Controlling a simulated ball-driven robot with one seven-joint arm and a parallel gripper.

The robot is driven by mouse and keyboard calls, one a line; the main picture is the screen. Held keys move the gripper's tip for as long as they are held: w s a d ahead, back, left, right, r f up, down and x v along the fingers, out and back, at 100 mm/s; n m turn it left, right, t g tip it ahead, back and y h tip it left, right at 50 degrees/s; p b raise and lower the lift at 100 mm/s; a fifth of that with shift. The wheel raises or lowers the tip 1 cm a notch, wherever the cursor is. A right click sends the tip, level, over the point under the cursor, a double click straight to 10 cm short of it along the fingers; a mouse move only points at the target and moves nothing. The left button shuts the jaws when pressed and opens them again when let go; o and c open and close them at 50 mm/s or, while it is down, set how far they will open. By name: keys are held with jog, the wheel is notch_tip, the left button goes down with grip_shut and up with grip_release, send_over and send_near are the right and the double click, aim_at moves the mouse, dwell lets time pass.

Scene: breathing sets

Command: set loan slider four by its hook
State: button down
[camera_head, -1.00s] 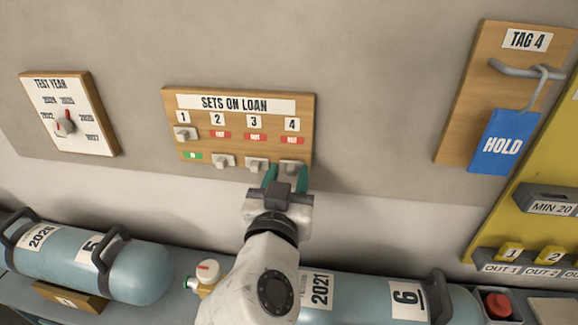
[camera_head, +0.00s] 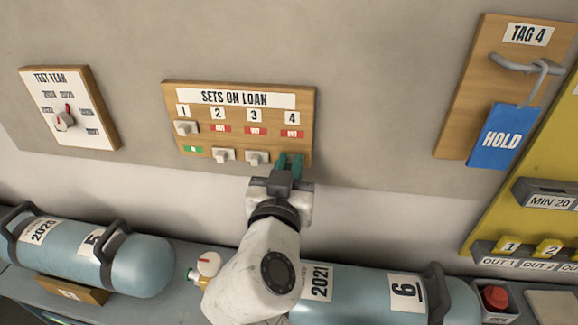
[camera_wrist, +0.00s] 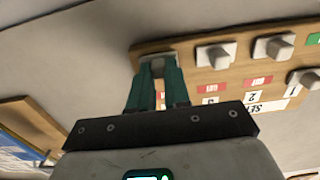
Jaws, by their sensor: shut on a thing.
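The SETS ON LOAN board (camera_head: 305,105) is on the wall, with sliders numbered 1 to 4. My gripper (camera_head: 290,162) is shut on slider four, which my fingers hide in the head view. In the wrist view, the grey knob of slider four (camera_wrist: 157,60) sits between my green fingertips (camera_wrist: 158,72). Slider four is low in its column, with a red OUT label (camera_head: 292,134) above it. On the TAG 4 board (camera_head: 462,115) at the right, a blue HOLD tag (camera_head: 500,138) hangs by its loop on a grey hook (camera_head: 515,64).
Slider 1 (camera_head: 185,128) is up with green below it; slider 2 (camera_head: 223,155) and slider 3 (camera_head: 257,158) are down with red above. A TEST YEAR dial (camera_head: 64,120) is at left. Blue cylinders (camera_head: 140,265) lie below. A yellow panel (camera_head: 530,180) is at right.

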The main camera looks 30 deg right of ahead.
aim_at(292, 129)
dwell(0.3)
notch_tip(292, 129, up, 6)
jog(key=shift+f+p, duration=0.1)
jog(key=shift+p, duration=0.6)
jog(key=c, duration=1.1)
grip_release()
jog(key=shift+f, duration=0.1)
jog(key=shift+s, duration=0.1)
jog(key=shift+s+a, duration=0.2)
jog(key=shift+a, duration=0.05)
jog(key=b+v, duration=0.3)
jog(key=v, duration=0.7)
